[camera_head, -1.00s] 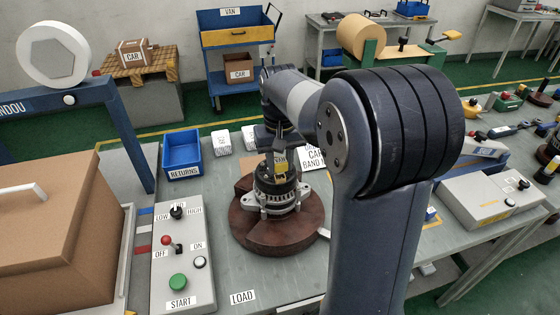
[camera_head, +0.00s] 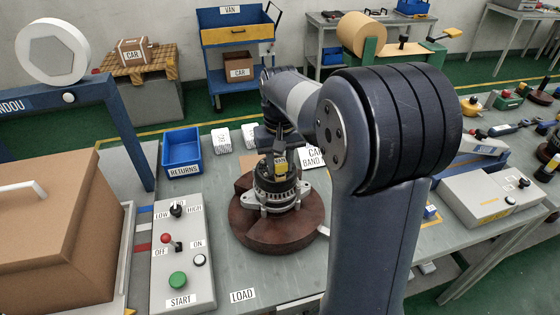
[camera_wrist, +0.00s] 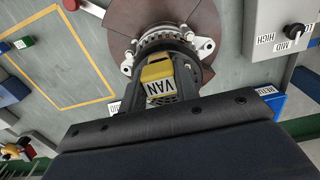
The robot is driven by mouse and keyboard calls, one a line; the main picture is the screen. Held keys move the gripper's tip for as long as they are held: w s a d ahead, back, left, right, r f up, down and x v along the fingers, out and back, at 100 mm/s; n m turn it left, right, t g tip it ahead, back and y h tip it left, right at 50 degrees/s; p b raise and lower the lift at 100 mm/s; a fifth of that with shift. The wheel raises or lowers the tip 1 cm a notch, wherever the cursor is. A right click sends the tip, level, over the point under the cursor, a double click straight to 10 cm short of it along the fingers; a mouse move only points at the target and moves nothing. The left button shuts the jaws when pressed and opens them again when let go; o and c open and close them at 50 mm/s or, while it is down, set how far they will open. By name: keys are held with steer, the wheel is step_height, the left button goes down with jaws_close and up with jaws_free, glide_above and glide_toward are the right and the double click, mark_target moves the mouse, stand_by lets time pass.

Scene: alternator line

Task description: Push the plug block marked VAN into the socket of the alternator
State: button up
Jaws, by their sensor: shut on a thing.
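The alternator (camera_head: 276,190) stands on a round dark red-brown base (camera_head: 262,236) on the grey table. My gripper (camera_head: 278,158) points down over its top and is shut on the plug block marked VAN (camera_head: 280,162). The block is at or just above the alternator's top. The socket is hidden, so I cannot tell whether the block is inside it.
A control box (camera_head: 183,260) with knobs and a green START button stands left of the base. A blue RETURNS bin (camera_head: 182,155) and white blocks stand behind. A large brown box (camera_head: 50,240) fills the left. A grey box (camera_head: 490,203) stands at the right.

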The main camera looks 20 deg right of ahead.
mark_target(280, 161)
steer(key=shift+f+b, duration=0.5)
steer(key=shift+f, duration=0.3)
steer(key=o, duration=1)
steer(key=shift+r, duration=0.1)
step_height(280, 161, up, 11)
steer(key=shift+f+b, duration=0.15)
steer(key=shift+b, duration=0.25)
step_height(280, 161, down, 10)
steer(key=shift+f+p, duration=0.25)
steer(key=shift+p, duration=0.4)
steer(key=shift+r, duration=0.4)
